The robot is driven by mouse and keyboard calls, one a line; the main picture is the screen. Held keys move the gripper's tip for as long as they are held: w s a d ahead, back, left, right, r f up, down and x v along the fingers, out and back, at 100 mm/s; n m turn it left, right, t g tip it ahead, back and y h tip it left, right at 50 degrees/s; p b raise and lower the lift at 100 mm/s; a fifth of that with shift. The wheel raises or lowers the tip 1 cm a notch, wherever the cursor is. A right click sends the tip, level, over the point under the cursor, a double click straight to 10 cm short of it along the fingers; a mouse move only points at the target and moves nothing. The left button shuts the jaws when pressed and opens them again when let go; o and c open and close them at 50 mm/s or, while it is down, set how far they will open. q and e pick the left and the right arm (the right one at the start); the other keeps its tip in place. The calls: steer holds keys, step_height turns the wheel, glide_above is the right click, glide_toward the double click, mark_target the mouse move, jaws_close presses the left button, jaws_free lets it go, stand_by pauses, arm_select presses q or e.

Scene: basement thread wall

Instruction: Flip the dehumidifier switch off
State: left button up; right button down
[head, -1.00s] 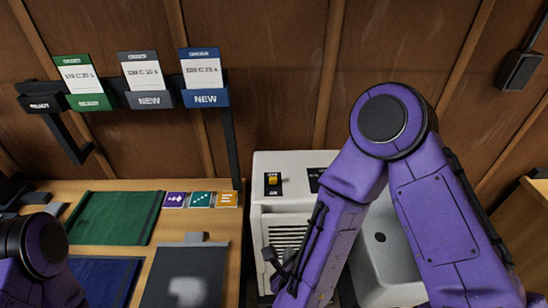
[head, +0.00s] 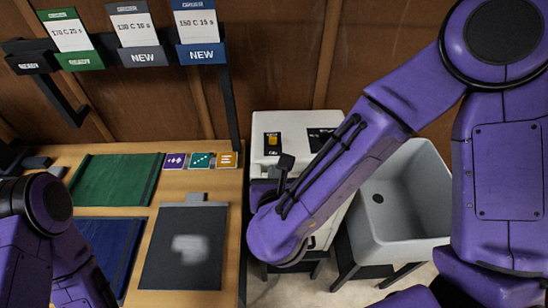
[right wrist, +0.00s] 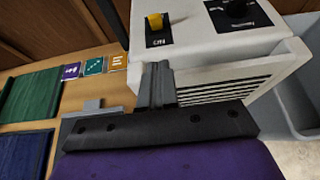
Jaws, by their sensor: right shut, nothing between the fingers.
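The dehumidifier (head: 298,126) is a white cabinet with a louvred front, standing right of the worktable. Its yellow switch (head: 271,139) sits on a black plate at the top left; the lettering is too small to read surely. In the right wrist view the switch (right wrist: 154,22) is clear, on the dehumidifier's top (right wrist: 205,50). My right gripper (right wrist: 157,70) is shut and empty. Its grey fingertips appear just below the switch in that view, apart from it, near the cabinet's upper front edge. In the head view my right arm hides much of the cabinet's front.
A dark dial (right wrist: 238,12) is right of the switch. A grey sink (head: 400,205) stands to the right. The worktable (head: 226,190) holds a green mat (head: 112,180), a blue mat (head: 105,245) and a dark board (head: 185,265). A card rack (head: 140,50) stands behind it.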

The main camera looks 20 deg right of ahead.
mark_target(273, 141)
arm_select(q)
step_height(273, 141, down, 5)
steer(key=b, duration=0.4)
arm_select(e)
steer(key=p+x, duration=0.1)
steer(key=x, duration=0.1)
steer(key=p+x, duration=0.1)
steer(key=x, duration=0.1)
steer(key=p+x, duration=0.1)
steer(key=x, duration=0.1)
steer(key=shift+w+d+r+p, duration=0.1)
steer(key=shift+w+r+p, duration=0.1)
steer(key=shift+w+p, duration=0.15)
steer(key=shift+w+d+r+p, duration=0.15)
steer(key=shift+w+r+p, duration=0.1)
steer(key=shift+w+p, duration=0.25)
steer(key=shift+w+d+r+p, duration=0.15)
steer(key=shift+w+r+p, duration=0.15)
steer(key=shift+w, duration=0.4)
steer(key=shift+w+d, duration=0.15)
steer(key=shift+w, duration=0.2)
arm_select(q)
step_height(273, 141, up, 5)
steer(key=shift+f, duration=0.15)
arm_select(e)
steer(key=shift+f, duration=0.1)
